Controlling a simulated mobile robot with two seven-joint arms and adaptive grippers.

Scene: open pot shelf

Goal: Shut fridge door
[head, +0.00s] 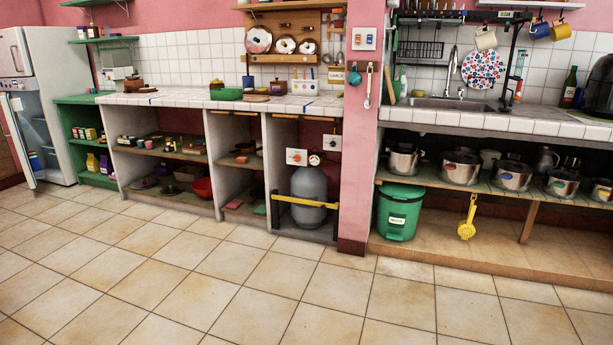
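A pale fridge (52,110) stands at the far left of the head view, against the wall. Its lower door (21,143) is open and swings out to the left, so part of the lit inside (45,133) shows. The upper freezer door (13,55) looks shut. The left picture edge cuts off part of the fridge. The fridge is far from me across the floor. Neither my left nor my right gripper shows in this view.
Tiled floor (190,275) lies clear before me and up to the fridge. A white-tiled counter with open shelves (165,155) runs right of a green shelf (75,125). A pink pillar (359,165), a green bin (398,212) and a sink counter with pots are further right.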

